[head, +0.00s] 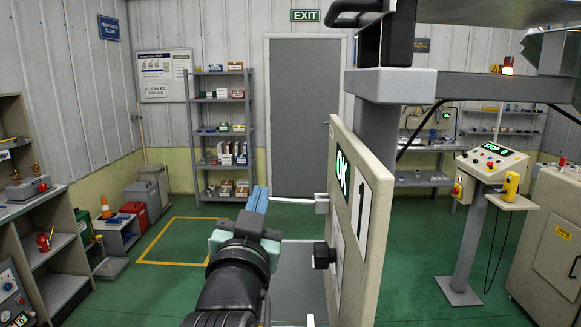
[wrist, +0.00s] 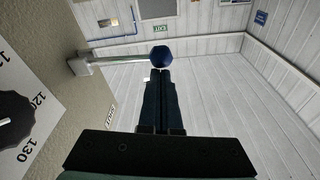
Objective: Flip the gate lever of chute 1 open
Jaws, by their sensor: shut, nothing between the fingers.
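The gate lever (head: 292,201) is a pale rod standing out sideways from a bracket (head: 322,203) on the edge of the beige panel. In the wrist view the rod (wrist: 115,60) ends in a dark blue ball knob (wrist: 160,56). My gripper (head: 260,190) has blue fingers, shut and empty, pointing up at the rod's free end. In the head view the fingers hide the knob. In the wrist view the fingertips (wrist: 159,73) are just below the knob; I cannot tell whether they touch it.
The panel (head: 345,140) carries a green OK sign (head: 342,176) and a black dial knob (head: 323,255), close to the right of my gripper. A control stand (head: 490,165) is farther right. Shelves (head: 222,130) stand at the back. Green floor left of my arm is open.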

